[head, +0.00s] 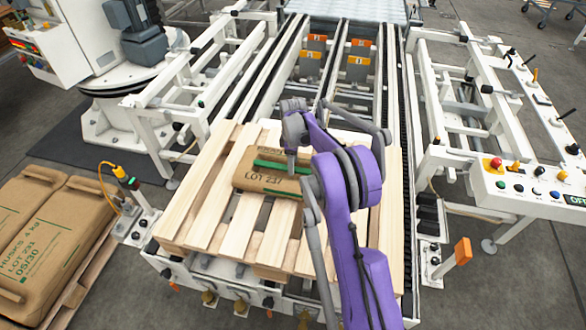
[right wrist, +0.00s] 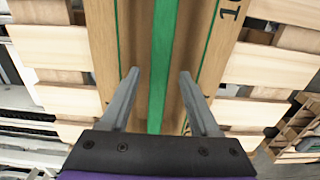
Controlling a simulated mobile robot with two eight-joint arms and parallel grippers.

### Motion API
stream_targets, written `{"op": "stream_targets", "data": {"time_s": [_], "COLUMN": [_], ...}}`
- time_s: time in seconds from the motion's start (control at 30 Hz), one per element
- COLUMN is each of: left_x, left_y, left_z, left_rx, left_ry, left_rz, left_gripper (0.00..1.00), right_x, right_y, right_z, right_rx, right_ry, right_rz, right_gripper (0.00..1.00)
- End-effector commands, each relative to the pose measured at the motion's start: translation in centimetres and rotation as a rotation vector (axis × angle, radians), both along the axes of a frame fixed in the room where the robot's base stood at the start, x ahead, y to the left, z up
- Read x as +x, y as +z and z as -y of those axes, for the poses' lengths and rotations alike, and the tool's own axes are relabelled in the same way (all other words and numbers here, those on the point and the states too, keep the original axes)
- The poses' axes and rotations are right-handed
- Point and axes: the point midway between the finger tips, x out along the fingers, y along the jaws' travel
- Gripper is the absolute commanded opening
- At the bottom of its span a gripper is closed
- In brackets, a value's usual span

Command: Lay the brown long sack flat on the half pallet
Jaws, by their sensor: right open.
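The brown long sack (head: 262,181), marked LOT 237 with a green band, lies flat on the wooden slats of the half pallet (head: 180,215), near its middle. My purple right arm reaches over the pallet, and its right gripper (head: 291,165) is at the sack's right part. In the right wrist view my right gripper (right wrist: 158,76) is open, its two fingers apart over the brown sack (right wrist: 194,45), one on each side of the green strip (right wrist: 160,60). Whether the fingers touch the sack I cannot tell. The arm hides the sack's right end. My left gripper is not in view.
Other brown sacks (head: 50,235) lie on a pallet at the left. White conveyor rails (head: 245,85) run behind the half pallet. A control panel (head: 515,190) with buttons stands at the right, and a white machine (head: 90,60) at the upper left.

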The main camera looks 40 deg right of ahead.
Motion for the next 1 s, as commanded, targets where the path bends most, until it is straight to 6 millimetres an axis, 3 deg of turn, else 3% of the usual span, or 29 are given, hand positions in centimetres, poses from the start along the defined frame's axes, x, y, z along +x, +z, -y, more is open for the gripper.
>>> {"op": "stream_targets", "data": {"time_s": [0.1,0.3,0.67,0.83,1.0], "left_x": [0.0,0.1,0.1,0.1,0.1], "left_y": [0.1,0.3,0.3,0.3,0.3], "left_z": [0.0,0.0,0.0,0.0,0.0], "left_rx": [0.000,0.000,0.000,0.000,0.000], "left_ry": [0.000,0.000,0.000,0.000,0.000], "left_rz": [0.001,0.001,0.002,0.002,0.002], "left_gripper": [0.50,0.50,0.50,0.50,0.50], "right_x": [0.0,0.0,-0.2,-1.9,-6.1], "right_y": [2.9,6.6,9.0,11.5,14.3], "right_z": [0.0,0.0,-0.6,-4.8,-11.2], "right_rx": [0.000,0.000,-0.002,-0.019,-0.028], "right_ry": [-0.001,-0.001,-0.007,-0.074,-0.199], "right_rz": [0.000,0.000,0.005,0.052,0.136], "right_gripper": [0.62,0.62,0.62,0.62,0.62]}}
